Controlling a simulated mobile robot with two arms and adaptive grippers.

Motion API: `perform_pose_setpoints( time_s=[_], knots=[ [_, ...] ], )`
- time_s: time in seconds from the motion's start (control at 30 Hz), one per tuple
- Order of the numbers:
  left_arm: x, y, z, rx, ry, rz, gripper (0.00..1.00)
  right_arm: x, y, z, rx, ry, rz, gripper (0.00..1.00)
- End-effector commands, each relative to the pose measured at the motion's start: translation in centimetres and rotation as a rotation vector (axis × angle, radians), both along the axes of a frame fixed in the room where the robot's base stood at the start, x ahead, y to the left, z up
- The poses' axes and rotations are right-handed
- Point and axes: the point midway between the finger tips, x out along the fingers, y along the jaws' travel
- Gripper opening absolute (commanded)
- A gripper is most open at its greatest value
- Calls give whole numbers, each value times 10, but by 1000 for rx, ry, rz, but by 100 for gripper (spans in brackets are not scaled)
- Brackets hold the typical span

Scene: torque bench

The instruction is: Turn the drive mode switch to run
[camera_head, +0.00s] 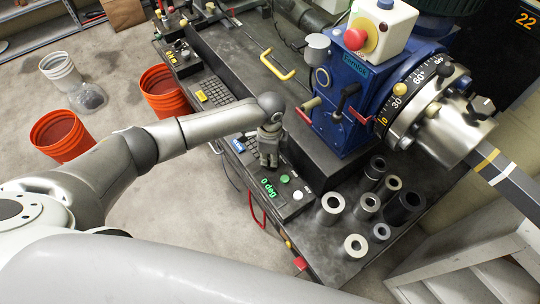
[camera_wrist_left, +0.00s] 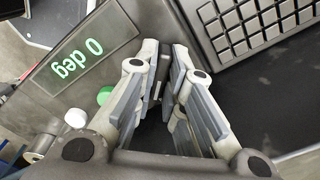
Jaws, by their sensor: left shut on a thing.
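My left gripper (camera_head: 268,158) points down at the control panel (camera_head: 295,206), between the keyboard and the green display. In the left wrist view its fingers (camera_wrist_left: 163,80) are closed together on a small dark part of the panel, which I take to be the drive mode switch. The fingers hide most of the switch, so its setting cannot be read. The display (camera_head: 268,187) reads "0 deg", also in the left wrist view (camera_wrist_left: 78,60). A green button (camera_head: 284,178) and a white button (camera_head: 298,195) sit beside it. My right gripper is not in view.
A blue machine (camera_head: 345,100) with a dial and a red stop button (camera_head: 355,39) stands right of the panel. Several metal sockets (camera_head: 331,206) stand on the bench's near right. A yellow handle (camera_head: 277,66) lies behind. Orange buckets (camera_head: 62,135) stand on the floor at left.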

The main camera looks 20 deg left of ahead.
Motion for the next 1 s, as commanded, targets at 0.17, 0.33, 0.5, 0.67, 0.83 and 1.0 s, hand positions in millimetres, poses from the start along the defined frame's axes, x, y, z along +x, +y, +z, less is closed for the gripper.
perform_pose_setpoints(
  time_s=[0.17, 0.33, 0.5, 0.67, 0.83, 1.0],
  knots=[
    [1, 0, 1, -1, -3, -15, 0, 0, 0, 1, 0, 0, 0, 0],
    [1, 0, 1, -1, -3, -17, 0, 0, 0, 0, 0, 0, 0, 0],
    [1, 0, 1, -1, -3, -17, 13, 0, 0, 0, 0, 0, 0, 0],
    [1, 0, 1, -1, -2, -16, 32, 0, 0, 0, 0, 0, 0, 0],
    [0, 0, 0, -1, -1, -16, 32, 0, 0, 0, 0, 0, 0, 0],
    [1, 0, 3, -1, -1, -15, 32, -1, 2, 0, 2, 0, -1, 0]
  ],
)
